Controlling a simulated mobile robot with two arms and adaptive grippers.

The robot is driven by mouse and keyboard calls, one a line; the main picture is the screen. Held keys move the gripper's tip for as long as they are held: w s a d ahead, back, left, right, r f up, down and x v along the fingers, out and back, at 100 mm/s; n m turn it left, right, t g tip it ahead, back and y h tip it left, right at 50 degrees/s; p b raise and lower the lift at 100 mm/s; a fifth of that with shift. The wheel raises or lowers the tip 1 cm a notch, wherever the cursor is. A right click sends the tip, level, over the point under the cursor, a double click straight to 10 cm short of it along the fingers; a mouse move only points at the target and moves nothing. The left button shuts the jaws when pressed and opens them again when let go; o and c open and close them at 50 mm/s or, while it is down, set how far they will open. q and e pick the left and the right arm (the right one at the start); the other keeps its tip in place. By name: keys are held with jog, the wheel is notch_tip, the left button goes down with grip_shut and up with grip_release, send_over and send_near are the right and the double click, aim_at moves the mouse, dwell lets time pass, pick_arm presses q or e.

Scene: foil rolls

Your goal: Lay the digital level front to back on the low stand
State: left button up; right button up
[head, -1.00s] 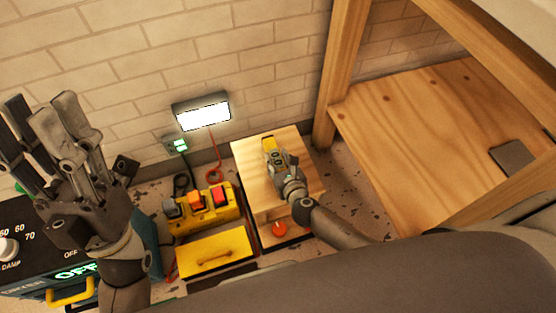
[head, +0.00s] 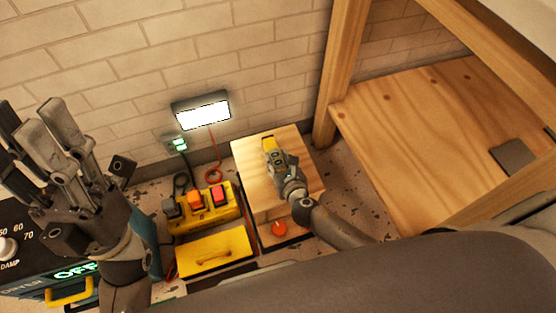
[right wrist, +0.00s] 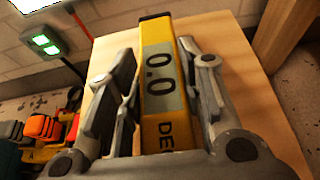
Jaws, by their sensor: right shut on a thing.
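The digital level is a yellow bar with a grey display. In the right wrist view the level (right wrist: 163,90) points away from me between the fingers, its display reading 0.0. My right gripper (right wrist: 165,85) is shut on it. In the head view the level's yellow far end (head: 269,142) shows beyond my right gripper (head: 278,160), over the top of the low wooden stand (head: 249,155). The level runs roughly front to back there. I cannot tell whether it touches the stand top. My left gripper (head: 55,145) is raised at the left, fingers spread, open and empty.
Left of the stand are a yellow box with coloured switches (head: 208,205) and a yellow lidded case (head: 214,252). A lit lamp (head: 202,111) is on the brick wall behind. A wooden bench (head: 400,130) with a post stands at the right. An orange knob (head: 279,229) is on the stand's lower part.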

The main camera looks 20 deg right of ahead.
jog(key=shift+f+b, duration=0.3)
jog(key=shift+f, duration=0.05)
dwell(0.5)
jog(key=o, duration=1.2)
jog(key=v, duration=1.2)
jog(key=shift+r, duration=0.1)
